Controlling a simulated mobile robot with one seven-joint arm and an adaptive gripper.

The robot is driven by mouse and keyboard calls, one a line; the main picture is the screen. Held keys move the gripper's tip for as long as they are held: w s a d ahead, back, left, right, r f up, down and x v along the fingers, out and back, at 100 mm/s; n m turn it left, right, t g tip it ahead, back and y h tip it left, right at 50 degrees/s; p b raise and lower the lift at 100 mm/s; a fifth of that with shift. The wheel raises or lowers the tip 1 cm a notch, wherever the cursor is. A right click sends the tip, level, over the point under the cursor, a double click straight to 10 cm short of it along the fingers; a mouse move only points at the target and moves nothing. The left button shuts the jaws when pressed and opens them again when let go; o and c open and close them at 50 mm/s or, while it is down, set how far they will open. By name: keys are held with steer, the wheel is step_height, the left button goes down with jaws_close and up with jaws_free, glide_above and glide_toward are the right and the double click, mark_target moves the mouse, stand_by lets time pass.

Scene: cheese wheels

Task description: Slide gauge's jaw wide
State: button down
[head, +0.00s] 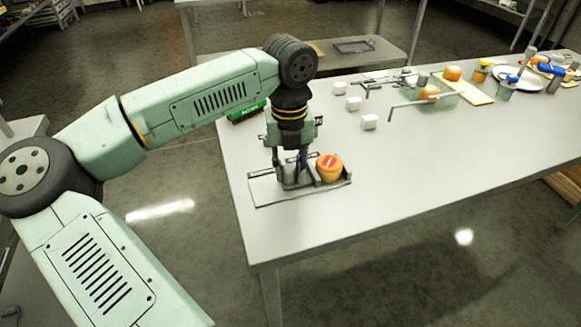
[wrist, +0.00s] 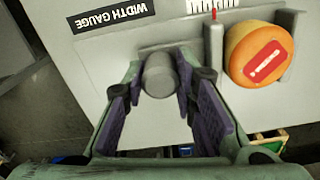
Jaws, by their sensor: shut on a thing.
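The width gauge (head: 262,193) is a pale board near the table's left front corner. Its "WIDTH GAUGE" label (wrist: 112,15) and a scale with a red pointer show in the wrist view. An orange cheese wheel (head: 329,168) with a red mark sits on the gauge at its right end, and it also shows in the wrist view (wrist: 259,54). My gripper (head: 292,178) is down at the gauge, left of the cheese. In the wrist view my gripper (wrist: 161,88) is shut on the grey round knob (wrist: 159,72) of the sliding jaw. The jaw's upright plate (wrist: 214,45) stands close beside the cheese.
White cubes (head: 369,121) stand on the table (head: 420,165) behind the gauge. A green box (head: 246,112) lies behind my gripper at the table's left edge. Farther right are a metal rod frame, boards, a plate (head: 515,78) and more cheeses. The table right of the gauge is clear.

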steer(key=shift+s+a+f+b, duration=0.1)
steer(key=shift+s+a+b, duration=0.05)
steer(key=shift+a+b, duration=0.35)
steer(key=shift+s+a+f+b, duration=0.15)
steer(key=shift+a+b, duration=0.1)
steer(key=shift+a, duration=0.35)
steer(key=shift+s+a+r, duration=0.1)
steer(key=shift+a+r, duration=0.1)
steer(key=c, duration=1.3)
jaws_free()
steer(key=shift+r, duration=0.15)
step_height(320, 180, up, 12)
